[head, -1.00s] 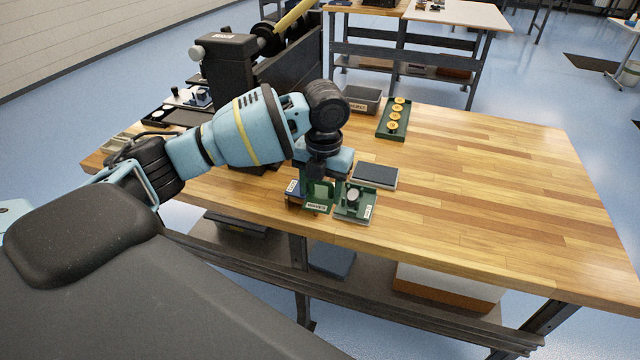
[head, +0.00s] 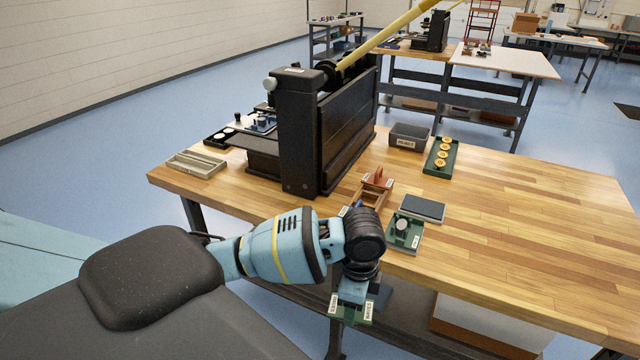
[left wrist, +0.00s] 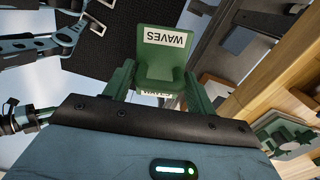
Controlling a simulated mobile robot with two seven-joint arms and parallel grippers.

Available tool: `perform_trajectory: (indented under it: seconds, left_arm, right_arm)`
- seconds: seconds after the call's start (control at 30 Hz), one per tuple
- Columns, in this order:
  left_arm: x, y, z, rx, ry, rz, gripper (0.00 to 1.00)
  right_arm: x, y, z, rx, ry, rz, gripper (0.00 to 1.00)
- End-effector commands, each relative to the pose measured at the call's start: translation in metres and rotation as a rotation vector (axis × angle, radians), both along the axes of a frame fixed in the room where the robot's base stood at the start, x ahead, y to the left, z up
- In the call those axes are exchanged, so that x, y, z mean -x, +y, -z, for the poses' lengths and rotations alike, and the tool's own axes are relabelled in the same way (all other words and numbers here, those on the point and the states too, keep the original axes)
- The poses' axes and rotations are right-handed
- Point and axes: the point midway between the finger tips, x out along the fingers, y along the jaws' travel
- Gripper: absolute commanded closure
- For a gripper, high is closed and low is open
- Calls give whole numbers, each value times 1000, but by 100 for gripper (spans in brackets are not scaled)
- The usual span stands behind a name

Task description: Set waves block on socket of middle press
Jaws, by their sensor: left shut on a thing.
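The waves block is a green block with a white "WAVES" label in the left wrist view (left wrist: 165,62). In the head view the green block (head: 351,314) shows below my wrist, in front of the bench's front edge. My left gripper (head: 352,298) is shut on it and holds it clear of the bench. In the left wrist view the green fingers (left wrist: 160,80) are on both sides of the block. A large black press (head: 300,130) with a long yellow lever stands on the bench. I cannot tell which press is the middle one, and no socket is clearly seen.
On the bench are a green block with a silver knob (head: 404,233), a dark pad (head: 422,208), a reddish-brown labelled piece (head: 376,180), a grey bin (head: 408,137) and a green tray of yellow discs (head: 440,155). Another press (head: 430,32) stands behind. The bench's right side is clear.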

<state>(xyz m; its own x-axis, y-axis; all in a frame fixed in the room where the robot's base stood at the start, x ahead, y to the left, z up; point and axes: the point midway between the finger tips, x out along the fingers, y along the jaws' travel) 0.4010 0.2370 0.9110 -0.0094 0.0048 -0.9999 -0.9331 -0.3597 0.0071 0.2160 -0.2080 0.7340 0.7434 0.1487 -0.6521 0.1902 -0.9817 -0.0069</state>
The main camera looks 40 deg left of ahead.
Motion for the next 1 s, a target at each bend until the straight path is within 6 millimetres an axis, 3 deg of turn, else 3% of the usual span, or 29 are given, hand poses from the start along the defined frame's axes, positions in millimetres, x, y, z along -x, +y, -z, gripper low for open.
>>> perform_trajectory:
  seconds: [0.5, 0.7, 1.0]
  left_arm:
    - [49, -20, 40, 28, 9, -960, 71]
    - [58, -23, 46, 32, 12, -1158, 71]
    - [60, -23, 47, 33, 14, -1206, 71]
  right_arm:
    - [2, 0, 1, -1, 4, 0, 64]
    - [2, 0, 1, -1, 4, 0, 64]
    - [2, 0, 1, 0, 5, 0, 64]
